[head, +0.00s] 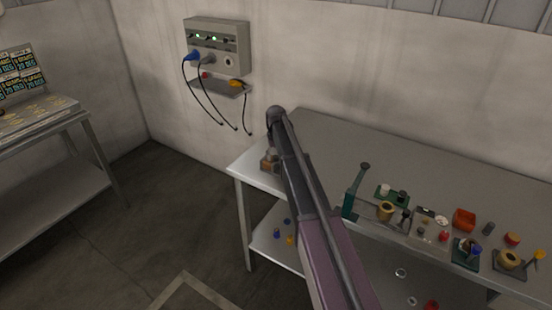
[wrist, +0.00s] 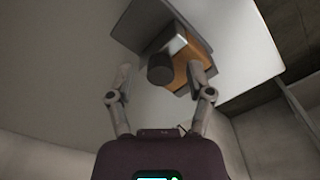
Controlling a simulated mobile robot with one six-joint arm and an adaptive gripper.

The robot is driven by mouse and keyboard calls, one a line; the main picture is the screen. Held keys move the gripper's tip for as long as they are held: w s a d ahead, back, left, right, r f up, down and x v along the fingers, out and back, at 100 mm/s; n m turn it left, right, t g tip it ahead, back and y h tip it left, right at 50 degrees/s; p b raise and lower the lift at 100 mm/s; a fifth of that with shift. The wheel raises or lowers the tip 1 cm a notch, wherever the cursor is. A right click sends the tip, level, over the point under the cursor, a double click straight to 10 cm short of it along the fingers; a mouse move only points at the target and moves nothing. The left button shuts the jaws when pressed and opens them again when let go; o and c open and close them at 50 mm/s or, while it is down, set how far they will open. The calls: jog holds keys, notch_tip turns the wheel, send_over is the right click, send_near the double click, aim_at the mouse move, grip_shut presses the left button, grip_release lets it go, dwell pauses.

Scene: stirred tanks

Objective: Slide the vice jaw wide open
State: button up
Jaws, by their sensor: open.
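In the wrist view, the vice (wrist: 196,50) sits on the pale worktop near its edge. It has an orange-brown part, a grey block and a dark round knob end (wrist: 160,70) facing the camera. My gripper (wrist: 163,78) is open, its two fingers either side of the knob. The right finger overlaps the orange part in the picture; I cannot tell whether it touches. Nothing is held. In the head view, only a brown bit of the vice (head: 267,162) shows at the bench's left end, beside my arm, which hides the rest. The jaw gap is not clearly visible.
The bench (head: 330,130) is clear behind my arm. To the right stand a green lever tool (head: 356,190), an orange-red box (head: 464,219) and several small parts. A grey socket box (head: 217,46) with hanging cables is on the wall. Another table (head: 40,130) stands at left.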

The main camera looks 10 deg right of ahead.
grip_shut()
jog(key=shift+s+d, duration=0.5)
grip_release()
jog(key=shift+w+a, duration=0.15)
